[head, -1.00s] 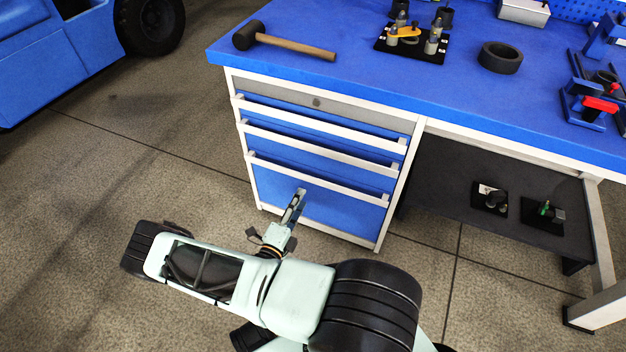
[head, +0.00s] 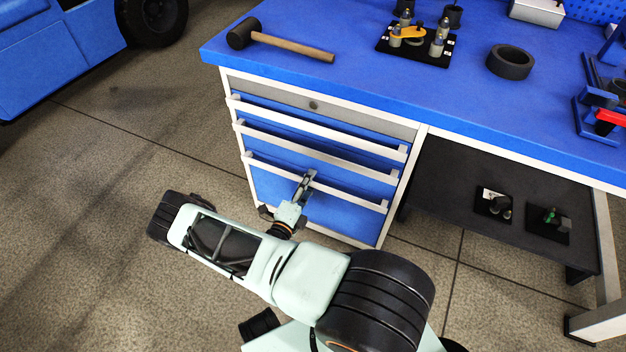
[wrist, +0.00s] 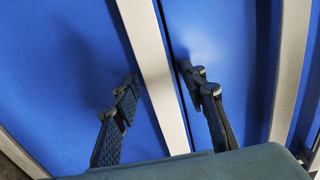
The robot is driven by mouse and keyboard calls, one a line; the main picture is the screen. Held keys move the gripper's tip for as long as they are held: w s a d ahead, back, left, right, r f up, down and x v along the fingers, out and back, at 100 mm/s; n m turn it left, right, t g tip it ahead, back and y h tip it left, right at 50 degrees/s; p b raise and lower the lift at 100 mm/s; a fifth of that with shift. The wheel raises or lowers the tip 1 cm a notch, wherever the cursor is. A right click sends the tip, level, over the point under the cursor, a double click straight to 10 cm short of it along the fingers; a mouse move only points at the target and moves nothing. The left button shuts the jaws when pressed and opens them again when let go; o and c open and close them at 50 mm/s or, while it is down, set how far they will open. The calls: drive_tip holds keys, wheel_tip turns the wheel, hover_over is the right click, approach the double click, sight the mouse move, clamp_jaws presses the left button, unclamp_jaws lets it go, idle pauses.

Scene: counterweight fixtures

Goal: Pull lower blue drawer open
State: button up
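The lower blue drawer (head: 345,211) is the lowest one in the cabinet under the bench, and it looks closed. Its pale bar handle (head: 350,194) runs along its top edge. My gripper (head: 307,177) is at the left-middle part of this handle in the head view. In the wrist view my gripper (wrist: 159,73) is open, with one dark finger on each side of the pale handle (wrist: 150,50). Gaps show between the fingers and the bar, so it is not gripped. The drawer's blue front (wrist: 60,75) fills the left of the wrist view.
Drawers with similar handles (head: 315,150) sit above. A mallet (head: 280,43), a black ring (head: 510,62) and a fixture plate (head: 415,47) lie on the blue benchtop (head: 370,85). A dark lower shelf (head: 460,180) is to the right. Floor is clear at left.

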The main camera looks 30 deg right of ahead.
drive_tip(key=shift+c, duration=0.2)
clamp_jaws()
